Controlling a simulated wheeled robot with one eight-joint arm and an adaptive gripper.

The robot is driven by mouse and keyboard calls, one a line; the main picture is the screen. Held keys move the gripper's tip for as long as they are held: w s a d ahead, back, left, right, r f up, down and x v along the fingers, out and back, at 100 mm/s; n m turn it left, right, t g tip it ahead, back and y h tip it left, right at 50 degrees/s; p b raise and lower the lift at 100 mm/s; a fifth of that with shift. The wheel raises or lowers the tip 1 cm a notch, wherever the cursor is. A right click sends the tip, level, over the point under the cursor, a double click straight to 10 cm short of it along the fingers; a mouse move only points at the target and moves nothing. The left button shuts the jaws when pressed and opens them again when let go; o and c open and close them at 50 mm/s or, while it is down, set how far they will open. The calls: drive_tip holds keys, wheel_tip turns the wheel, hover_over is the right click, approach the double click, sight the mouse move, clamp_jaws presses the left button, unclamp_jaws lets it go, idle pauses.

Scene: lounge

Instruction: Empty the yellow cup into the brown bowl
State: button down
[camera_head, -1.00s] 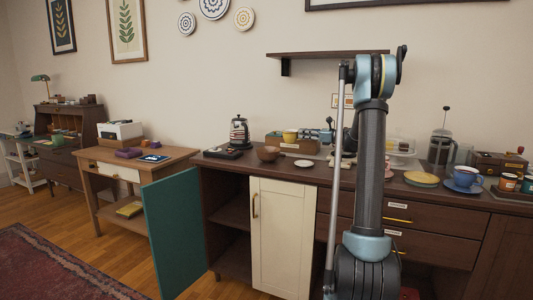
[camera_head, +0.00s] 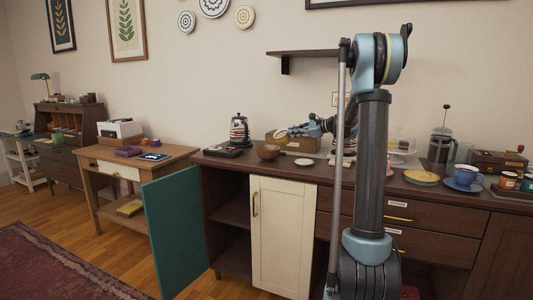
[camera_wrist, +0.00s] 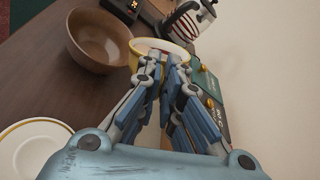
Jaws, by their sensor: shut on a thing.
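The yellow cup (camera_head: 282,135) is held above the counter and looks tilted toward the left, up and to the right of the brown bowl (camera_head: 268,152). In the wrist view the cup (camera_wrist: 138,47) shows its pale inside and yellow rim beyond my fingers, close beside the bowl (camera_wrist: 96,42). The bowl stands upright and the part of its inside in view looks empty. My gripper (camera_head: 291,132) is shut on the cup; in the wrist view its fingers (camera_wrist: 163,58) hide much of it. The cup's contents cannot be made out.
A white saucer (camera_head: 304,162) lies right of the bowl. A glass and metal press (camera_head: 239,131) stands behind left. A wooden box (camera_head: 277,143) is behind the cup. A cake stand (camera_head: 402,143), plates and blue cup (camera_head: 465,175) stand farther right. A teal door (camera_head: 174,232) hangs open below.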

drive_tip(key=shift+s+a+r+n+h+p, duration=0.3)
drive_tip(key=shift+a+p, duration=0.1)
drive_tip(key=shift+s+a+r, duration=0.1)
drive_tip(key=shift+a+r, duration=0.05)
drive_tip(key=shift+s+a+r+n+h+p, duration=0.1)
drive_tip(key=shift+r+n+h+p, duration=0.05)
drive_tip(key=shift+n+h+p, duration=0.2)
drive_tip(key=shift+a, duration=0.1)
drive_tip(key=shift+s+a+f+n+t+h+p, duration=0.3)
drive_tip(key=shift+n+t+h+p, duration=0.2)
drive_tip(key=shift+p, duration=0.65)
idle(0.3)
drive_tip(key=shift+s+a+r+n+t+h+p, duration=0.3)
drive_tip(key=shift+s+a+r+n+h+p, duration=0.2)
drive_tip(key=shift+n+p, duration=0.6)
idle(0.6)
drive_tip(key=shift+s+a+r+h, duration=0.15)
drive_tip(key=shift+a+h, duration=0.1)
drive_tip(key=shift+a, duration=0.05)
idle(0.4)
drive_tip(key=shift+s+a+f+n+t, duration=0.2)
drive_tip(key=shift+s+a+n+t, duration=0.1)
drive_tip(key=shift+a, duration=0.1)
